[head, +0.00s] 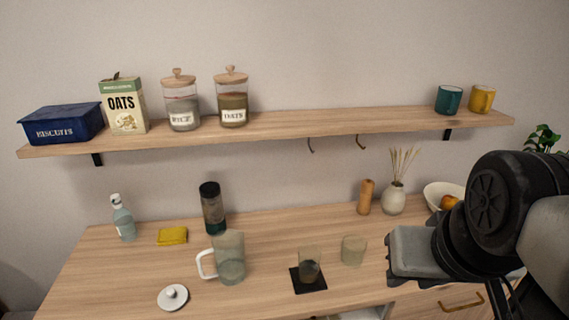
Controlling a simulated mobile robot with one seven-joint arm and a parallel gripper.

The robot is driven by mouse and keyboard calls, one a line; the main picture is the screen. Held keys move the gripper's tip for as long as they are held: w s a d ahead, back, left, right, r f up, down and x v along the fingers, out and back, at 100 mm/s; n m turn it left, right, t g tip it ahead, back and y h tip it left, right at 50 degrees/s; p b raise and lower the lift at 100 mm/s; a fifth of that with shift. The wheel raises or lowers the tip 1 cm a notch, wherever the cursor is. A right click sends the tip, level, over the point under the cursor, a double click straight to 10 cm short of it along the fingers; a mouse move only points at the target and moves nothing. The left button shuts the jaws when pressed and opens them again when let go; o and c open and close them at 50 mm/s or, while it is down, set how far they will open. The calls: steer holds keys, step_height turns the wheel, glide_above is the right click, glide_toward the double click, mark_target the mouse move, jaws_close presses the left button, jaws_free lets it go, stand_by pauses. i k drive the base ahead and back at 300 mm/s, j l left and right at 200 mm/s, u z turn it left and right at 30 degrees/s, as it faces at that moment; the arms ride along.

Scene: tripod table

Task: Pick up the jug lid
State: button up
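The jug lid (173,297) is a round white disc with a small grey knob. It lies knob up on the wooden counter at the front left. The clear glass jug (231,260) with a white handle stands upright without a lid, to the right of and behind the lid. My arm fills the right side of the head view, well to the right of the lid. My gripper's fingers do not show, so what they hold is hidden.
A yellow sponge (172,236), soap bottle (123,220) and dark-topped flask (212,208) stand behind the lid. A glass (309,265) on a black coaster (310,285) and another glass (353,249) are right of the jug. Counter left of the lid is clear.

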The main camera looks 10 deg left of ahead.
mark_target(172, 298)
steer(key=u, duration=1.65)
steer(key=z, duration=0.45)
steer(key=i+j+z, duration=0.15)
steer(key=j, duration=0.25)
steer(key=i+j+z, duration=0.2)
steer(key=j, duration=0.25)
steer(key=j+z, duration=0.15)
steer(key=j, duration=0.3)
steer(key=i+j+z, duration=0.15)
steer(key=j, duration=0.3)
